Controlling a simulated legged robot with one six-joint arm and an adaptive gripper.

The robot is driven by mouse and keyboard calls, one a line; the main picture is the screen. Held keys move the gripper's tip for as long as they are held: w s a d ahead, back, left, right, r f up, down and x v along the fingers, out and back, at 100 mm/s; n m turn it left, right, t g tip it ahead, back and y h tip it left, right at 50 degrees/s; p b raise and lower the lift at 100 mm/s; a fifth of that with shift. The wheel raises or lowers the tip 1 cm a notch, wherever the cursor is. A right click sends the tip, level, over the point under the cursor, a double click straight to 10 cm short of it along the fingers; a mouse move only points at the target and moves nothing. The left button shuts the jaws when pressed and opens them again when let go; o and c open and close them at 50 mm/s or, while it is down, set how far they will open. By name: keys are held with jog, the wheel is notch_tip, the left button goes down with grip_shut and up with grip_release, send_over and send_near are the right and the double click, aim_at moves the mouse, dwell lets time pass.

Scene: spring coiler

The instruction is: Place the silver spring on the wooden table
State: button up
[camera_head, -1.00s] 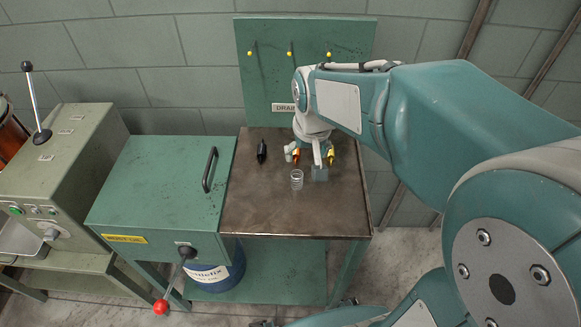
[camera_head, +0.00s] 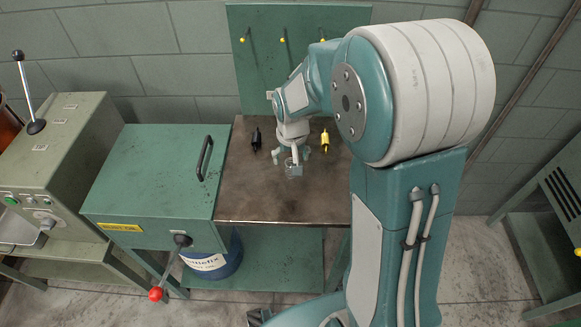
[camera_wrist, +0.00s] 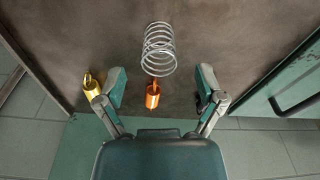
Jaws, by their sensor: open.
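In the head view the spring (camera_head: 293,169) is small and partly overlapped by my gripper. My gripper (camera_wrist: 161,78) is open and empty above the table. In the wrist view its two fingers are spread wide, with the spring just ahead of the gap between them. In the head view my gripper (camera_head: 286,158) points down at the spring. Whether a finger touches the spring cannot be told.
In the wrist view, an orange-copper piece (camera_wrist: 152,96) lies between the fingers and a gold piece (camera_wrist: 91,86) beside the left finger. A black piece (camera_head: 256,139) stands on the table's left part. A green cabinet (camera_head: 140,180) adjoins the table. The front tabletop is clear.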

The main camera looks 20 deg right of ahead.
jog(key=f, duration=0.4)
jog(key=shift+w+f, duration=0.2)
jog(key=c, duration=1)
jog(key=shift+r, duration=0.1)
jog(key=shift+r, duration=0.3)
notch_tip(320, 180, up, 2)
jog(key=shift+r, duration=0.1)
jog(key=s+r, duration=0.3)
jog(key=s, duration=0.1)
jog(key=s+r, duration=0.3)
jog(key=s, duration=0.2)
jog(key=s+a+r, duration=0.1)
jog(key=s+r, duration=0.3)
jog(key=s, duration=0.1)
